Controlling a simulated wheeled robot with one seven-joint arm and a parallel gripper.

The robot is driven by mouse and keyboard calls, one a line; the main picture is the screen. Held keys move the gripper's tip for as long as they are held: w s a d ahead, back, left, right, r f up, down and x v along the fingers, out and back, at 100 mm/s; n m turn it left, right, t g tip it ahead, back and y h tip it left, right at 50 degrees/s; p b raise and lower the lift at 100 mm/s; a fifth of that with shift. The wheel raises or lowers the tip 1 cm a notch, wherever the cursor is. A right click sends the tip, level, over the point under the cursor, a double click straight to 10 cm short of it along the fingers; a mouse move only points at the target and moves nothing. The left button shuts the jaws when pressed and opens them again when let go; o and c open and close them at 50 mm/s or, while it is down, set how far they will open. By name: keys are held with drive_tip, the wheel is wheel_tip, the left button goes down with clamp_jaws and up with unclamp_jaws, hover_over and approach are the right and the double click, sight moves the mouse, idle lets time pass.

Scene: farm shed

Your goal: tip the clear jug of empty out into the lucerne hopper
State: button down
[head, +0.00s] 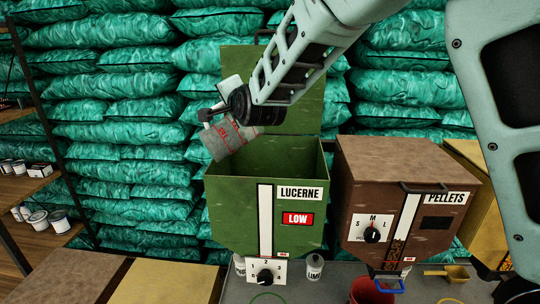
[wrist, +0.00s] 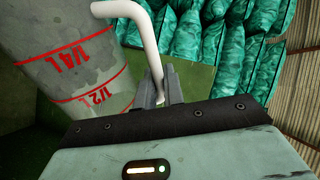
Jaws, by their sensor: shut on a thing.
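The clear jug (head: 226,143) with red measure marks is steeply tilted over the left back of the lucerne hopper (head: 232,205). My gripper (head: 213,113) is shut on the jug's white handle, which runs down between the fingers (wrist: 160,92) in the wrist view. The green hopper stands open, its lid raised behind, with a lit red LOW sign (head: 297,219) on its front.
The brown pellets hopper (head: 385,165) stands closed to the right. Green sacks (head: 110,115) fill the back wall; a shelf (head: 25,185) with tins stands left.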

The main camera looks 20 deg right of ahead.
drive_tip(key=shift+w+d+m, duration=0.1)
drive_tip(key=shift+d+m, duration=0.2)
drive_tip(key=shift+w+d+f+m+y+b, duration=0.2)
drive_tip(key=shift+d+f+m+b, duration=0.2)
drive_tip(key=shift+d+b, duration=0.4)
drive_tip(key=shift+w+d+f+m+y+b, duration=0.15)
drive_tip(key=shift+d+f+m+b, duration=0.15)
drive_tip(key=shift+d+f+b, duration=0.35)
drive_tip(key=shift+d+r, duration=0.2)
drive_tip(key=shift+d, duration=0.05)
